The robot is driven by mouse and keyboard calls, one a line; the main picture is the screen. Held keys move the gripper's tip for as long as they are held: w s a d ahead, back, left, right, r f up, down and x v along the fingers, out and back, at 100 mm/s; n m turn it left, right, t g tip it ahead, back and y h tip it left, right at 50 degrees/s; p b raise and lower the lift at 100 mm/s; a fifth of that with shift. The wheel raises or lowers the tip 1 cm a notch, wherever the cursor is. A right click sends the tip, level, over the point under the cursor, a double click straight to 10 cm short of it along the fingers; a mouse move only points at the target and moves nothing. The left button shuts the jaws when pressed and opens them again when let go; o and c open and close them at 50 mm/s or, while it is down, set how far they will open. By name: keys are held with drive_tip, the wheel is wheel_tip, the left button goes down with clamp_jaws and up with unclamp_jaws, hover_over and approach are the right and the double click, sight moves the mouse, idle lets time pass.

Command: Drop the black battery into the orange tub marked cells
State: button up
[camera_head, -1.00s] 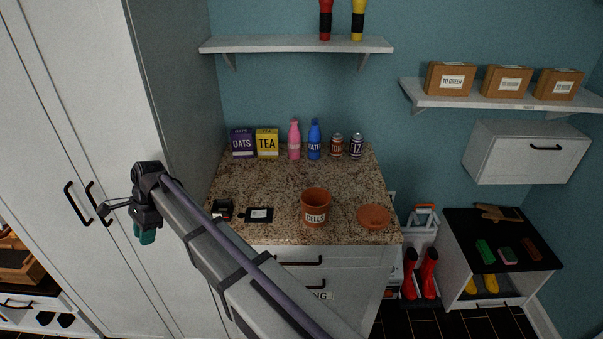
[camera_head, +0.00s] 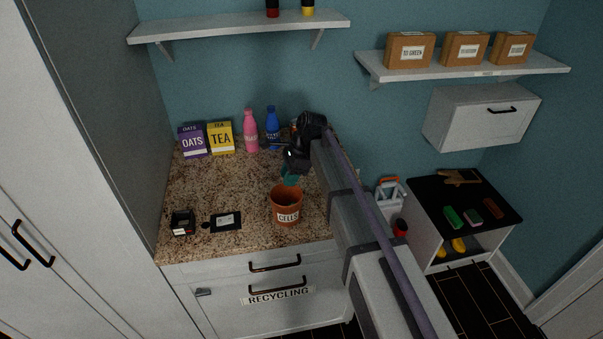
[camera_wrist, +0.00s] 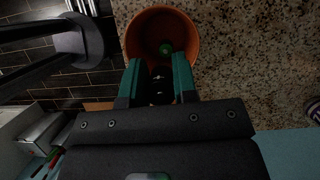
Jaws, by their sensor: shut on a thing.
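The orange tub (camera_head: 286,208), marked CELLS, stands near the front right of the granite counter. It also shows in the wrist view (camera_wrist: 133,42), where a small green thing (camera_wrist: 166,48) lies inside it. My gripper (camera_head: 290,179) points down just above the tub's mouth. In the wrist view my gripper's teal fingers (camera_wrist: 157,62) reach over the near rim. They are shut on the black battery (camera_wrist: 157,86), which shows as a dark shape with small white marks between them. My fingers hide part of the battery and the near rim.
A black device (camera_head: 182,222) and a black flat piece with a white label (camera_head: 226,221) lie left of the tub. An oats box (camera_head: 193,142), tea box (camera_head: 221,138), pink bottle (camera_head: 251,131) and blue bottle (camera_head: 272,128) stand at the back. Mid-counter is clear.

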sight(290, 188)
wheel_tip(290, 188, down, 6)
drive_tip(key=b, duration=0.5)
drive_tip(key=shift+r, duration=0.25)
drive_tip(key=o, duration=1)
drive_tip(key=shift+r, duration=0.1)
drive_tip(key=p+v, duration=1)
drive_tip(key=shift+d+r, duration=0.15)
drive_tip(key=shift+r, duration=0.1)
